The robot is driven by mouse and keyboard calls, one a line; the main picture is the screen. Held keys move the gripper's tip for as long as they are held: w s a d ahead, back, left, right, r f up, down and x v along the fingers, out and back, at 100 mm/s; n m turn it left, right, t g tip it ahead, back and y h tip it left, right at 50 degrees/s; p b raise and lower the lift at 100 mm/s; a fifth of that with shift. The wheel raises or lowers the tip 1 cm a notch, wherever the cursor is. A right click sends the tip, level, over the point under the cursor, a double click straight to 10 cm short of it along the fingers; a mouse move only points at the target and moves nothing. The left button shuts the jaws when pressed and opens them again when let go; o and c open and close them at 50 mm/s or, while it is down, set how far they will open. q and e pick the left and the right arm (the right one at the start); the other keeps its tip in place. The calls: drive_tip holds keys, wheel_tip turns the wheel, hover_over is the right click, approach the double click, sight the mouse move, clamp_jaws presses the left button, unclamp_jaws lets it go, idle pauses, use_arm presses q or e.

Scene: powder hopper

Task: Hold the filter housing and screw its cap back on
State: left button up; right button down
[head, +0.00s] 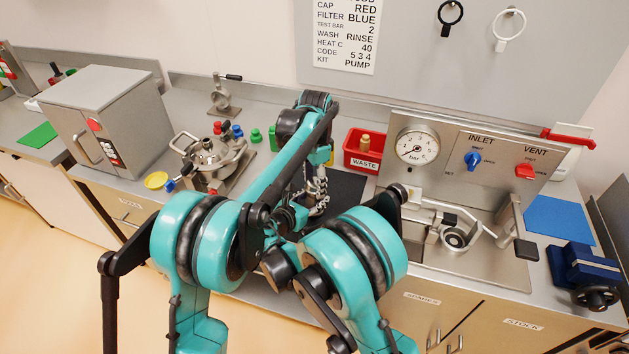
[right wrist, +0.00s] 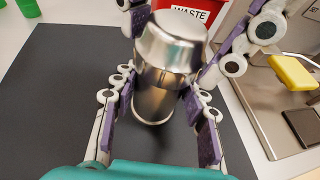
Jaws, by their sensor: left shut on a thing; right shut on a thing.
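In the right wrist view a steel filter housing (right wrist: 158,98) stands about upright over the dark mat. A wider bright steel cap (right wrist: 172,45) sits at its upper end, with no clear gap between them. My right gripper (right wrist: 160,88) has its purple pads on both sides of the housing body. My left gripper (right wrist: 182,48) comes in from the top of that view, with its fingers beside the cap. In the head view the left gripper (head: 317,192) shows over the mat, and my arms hide most of the housing. I cannot tell how far the threads are engaged.
The red WASTE bin (head: 363,150) stands behind the dark mat (head: 347,187). A gauge panel (head: 470,160) and a clamp fixture (head: 455,238) are at the right. A steel pot (head: 210,155) and a grey box (head: 105,115) are at the left.

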use_arm(q)
drive_tip(key=shift+f, duration=0.35)
drive_tip(key=m, duration=1.2)
drive_tip(key=shift+m, duration=0.3)
drive_tip(key=m, duration=0.4)
drive_tip(key=shift+w+m, duration=0.1)
drive_tip(key=shift+m, duration=0.3)
drive_tip(key=m, duration=0.6)
drive_tip(key=shift+m, duration=0.3)
drive_tip(key=o, duration=1.2)
drive_tip(key=shift+c, duration=0.2)
